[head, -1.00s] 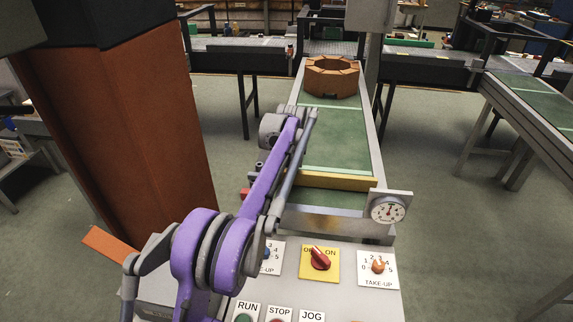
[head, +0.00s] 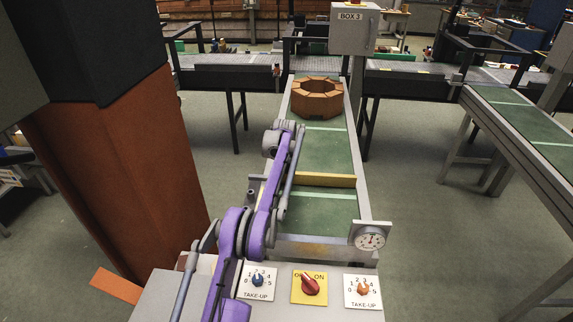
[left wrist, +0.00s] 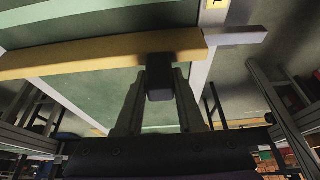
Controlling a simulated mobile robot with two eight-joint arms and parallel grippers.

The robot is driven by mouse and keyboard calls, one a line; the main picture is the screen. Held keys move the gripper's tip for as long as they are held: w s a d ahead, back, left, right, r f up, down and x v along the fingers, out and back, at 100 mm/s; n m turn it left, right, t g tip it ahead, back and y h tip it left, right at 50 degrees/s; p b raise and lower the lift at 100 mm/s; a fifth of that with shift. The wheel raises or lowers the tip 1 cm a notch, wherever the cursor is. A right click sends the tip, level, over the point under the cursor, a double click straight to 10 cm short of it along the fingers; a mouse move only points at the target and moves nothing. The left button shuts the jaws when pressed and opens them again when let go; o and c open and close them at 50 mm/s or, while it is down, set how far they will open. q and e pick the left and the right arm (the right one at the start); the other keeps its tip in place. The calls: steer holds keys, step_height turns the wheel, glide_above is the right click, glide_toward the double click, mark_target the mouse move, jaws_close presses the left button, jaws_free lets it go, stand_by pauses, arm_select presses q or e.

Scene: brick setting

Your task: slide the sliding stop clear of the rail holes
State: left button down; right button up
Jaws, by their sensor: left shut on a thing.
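The sliding stop, a yellow bar (head: 325,180), lies across the green belt, between the two rails. In the left wrist view the yellow bar (left wrist: 100,55) runs across the top. My left gripper (left wrist: 160,82) is shut on a dark block (left wrist: 159,68) that meets the bar there. In the head view my purple left arm hides the gripper and the bar's left end. A strip of belt shows between the bar and the gauge end. The rail holes cannot be made out. My right gripper is not in view.
An open ring of brown blocks (head: 317,98) stands on the belt beyond the bar. A dial gauge (head: 370,238) sits at the near right corner. A panel with a red switch (head: 310,286) is in front. A rusty column (head: 125,160) stands left.

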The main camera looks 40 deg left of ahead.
arm_select(q)
steer(key=c, duration=0.5)
jaws_free()
steer(key=shift+s, duration=0.1)
steer(key=v, duration=1.1)
